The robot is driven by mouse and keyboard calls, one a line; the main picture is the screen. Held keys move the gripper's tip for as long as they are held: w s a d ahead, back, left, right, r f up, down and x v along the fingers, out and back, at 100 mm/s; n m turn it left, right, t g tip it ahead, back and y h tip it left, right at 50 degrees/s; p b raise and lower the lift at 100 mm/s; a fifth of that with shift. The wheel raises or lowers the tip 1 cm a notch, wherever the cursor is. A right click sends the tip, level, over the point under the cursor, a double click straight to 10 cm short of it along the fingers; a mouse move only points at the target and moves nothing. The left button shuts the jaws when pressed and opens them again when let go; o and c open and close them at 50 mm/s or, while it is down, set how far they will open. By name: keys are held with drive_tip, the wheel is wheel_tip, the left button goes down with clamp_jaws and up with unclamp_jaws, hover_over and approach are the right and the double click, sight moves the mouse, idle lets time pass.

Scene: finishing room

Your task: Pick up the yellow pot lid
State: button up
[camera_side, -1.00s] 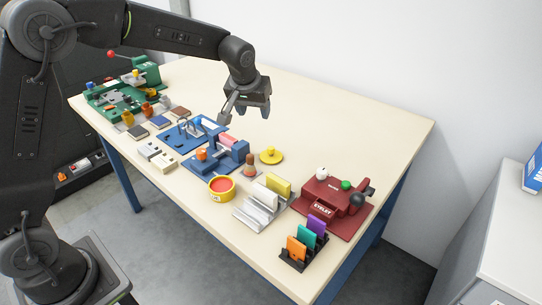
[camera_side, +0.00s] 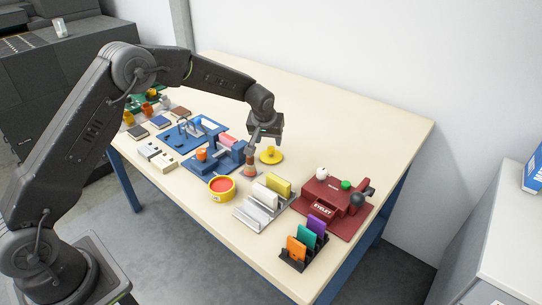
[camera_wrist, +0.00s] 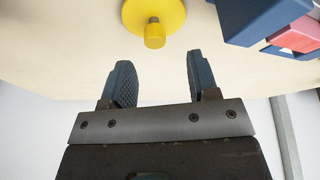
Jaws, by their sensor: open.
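The yellow pot lid (camera_side: 272,157) is a flat round disc with a knob on top. It lies on the table, knob up, behind the blue fixture. In the wrist view the lid (camera_wrist: 166,14) is at the top edge, partly cut off, its knob pointing toward my gripper. My gripper (camera_side: 265,143) is open and empty, above the table close to the lid. In the wrist view its two fingers (camera_wrist: 160,62) are spread, with bare table between them, and the lid is just beyond the fingertips. I see no contact.
A yellow pot with red contents (camera_side: 221,185), a brush-like tool (camera_side: 249,172), a blue fixture (camera_side: 222,158) and a grey rack with a yellow block (camera_side: 262,204) stand nearby. A red machine (camera_side: 330,200) is to the right. The table behind the lid is clear.

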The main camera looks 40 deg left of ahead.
sight(271, 148)
drive_tip(key=x, duration=0.3)
drive_tip(key=shift+s+d+f, duration=0.15)
drive_tip(key=shift+d+f, duration=0.15)
drive_tip(key=shift+f, duration=0.2)
drive_tip(key=shift+w+a+f, duration=0.1)
drive_tip(key=shift+w+f, duration=0.15)
drive_tip(key=shift+f, duration=0.2)
drive_tip(key=shift+c, duration=0.4)
drive_tip(key=c, duration=0.9)
